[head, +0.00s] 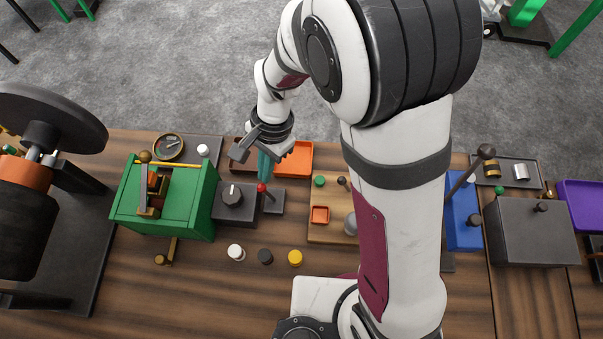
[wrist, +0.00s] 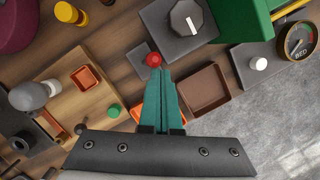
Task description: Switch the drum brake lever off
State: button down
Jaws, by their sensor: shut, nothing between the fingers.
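A small lever with a red ball knob (head: 262,187) stands on a dark plate (head: 274,202) beside the dark dial box; no label shows whether it is the drum brake lever. The knob also shows in the wrist view (wrist: 154,59). My gripper (head: 264,178) has teal fingers, shut and empty, pointing down at the red knob. In the wrist view the fingertips (wrist: 159,70) are right by the knob; I cannot tell whether they touch it. Most of the lever's stem is hidden beneath the knob and fingers.
A dark dial box (head: 234,202) and a green box (head: 187,200) with a brass-knobbed lever stand to the left. An orange tray (head: 298,158) lies behind my gripper. A blue box (head: 462,220) with a long black-knobbed lever stands right. White, black and yellow buttons (head: 295,258) sit in front.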

jog(key=shift+r, duration=0.15)
jog(key=shift+r, duration=0.65)
jog(key=shift+d, duration=0.1)
jog(key=w+d+r, duration=0.1)
jog(key=w+r, duration=0.4)
jog(key=r, duration=0.5)
jog(key=shift+d, duration=0.35)
jog(key=shift+w+r, duration=0.1)
jog(key=shift+r, duration=0.05)
